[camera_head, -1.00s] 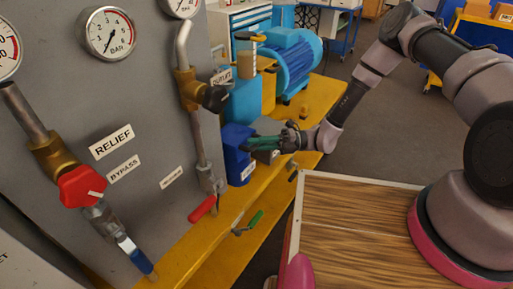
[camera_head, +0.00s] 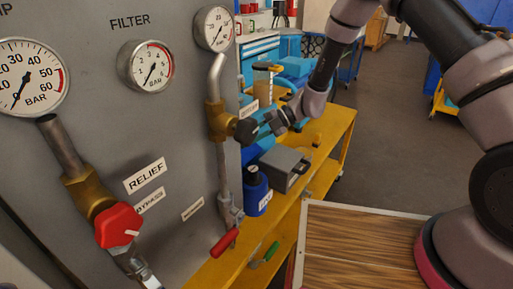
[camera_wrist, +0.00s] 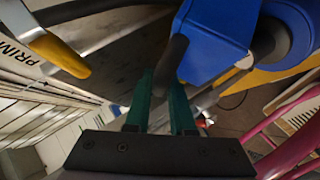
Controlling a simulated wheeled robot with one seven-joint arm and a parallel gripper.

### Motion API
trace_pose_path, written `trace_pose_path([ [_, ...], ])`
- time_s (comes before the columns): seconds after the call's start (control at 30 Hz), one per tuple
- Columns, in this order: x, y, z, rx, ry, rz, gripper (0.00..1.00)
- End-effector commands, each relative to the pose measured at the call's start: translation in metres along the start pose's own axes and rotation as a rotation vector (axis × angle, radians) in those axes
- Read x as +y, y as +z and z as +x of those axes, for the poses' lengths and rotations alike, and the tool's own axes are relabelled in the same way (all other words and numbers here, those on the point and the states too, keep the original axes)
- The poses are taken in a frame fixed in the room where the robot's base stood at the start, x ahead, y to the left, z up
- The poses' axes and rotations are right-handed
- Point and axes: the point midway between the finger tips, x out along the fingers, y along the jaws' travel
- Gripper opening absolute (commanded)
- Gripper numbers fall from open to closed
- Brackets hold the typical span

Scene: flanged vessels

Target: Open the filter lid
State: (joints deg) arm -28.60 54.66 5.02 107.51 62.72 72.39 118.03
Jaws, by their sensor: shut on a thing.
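My gripper (camera_head: 268,124) is beside the black valve knob (camera_head: 246,131) in the head view, in front of light-blue equipment (camera_head: 262,150). Whether it touches the knob cannot be told there. In the wrist view, the green fingers of my gripper (camera_wrist: 163,100) are closed around a dark grey bar (camera_wrist: 173,60). A blue housing (camera_wrist: 217,40) lies right beside the bar. The filter lid cannot be made out clearly; my wrist and arm hide much of that area. The FILTER gauge (camera_head: 146,66) is on the grey panel.
A blue bottle (camera_head: 257,195) and a grey box (camera_head: 285,168) stand on the yellow bench (camera_head: 338,125) below my gripper. A red-handled lever (camera_head: 224,243) is lower left. In the wrist view, a yellow-tipped lever (camera_wrist: 60,55) is at left.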

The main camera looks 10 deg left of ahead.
Motion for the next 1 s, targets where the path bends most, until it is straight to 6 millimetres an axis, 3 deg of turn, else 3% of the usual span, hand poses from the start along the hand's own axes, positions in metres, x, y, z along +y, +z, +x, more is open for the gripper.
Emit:
trace_pose_path([
  [0.4, 0.034, 0.031, 0.031, -0.001, 0.002, -0.003, 0.0],
  [1.0, 0.045, 0.049, 0.048, -0.001, 0.002, -0.001, 0.0],
])
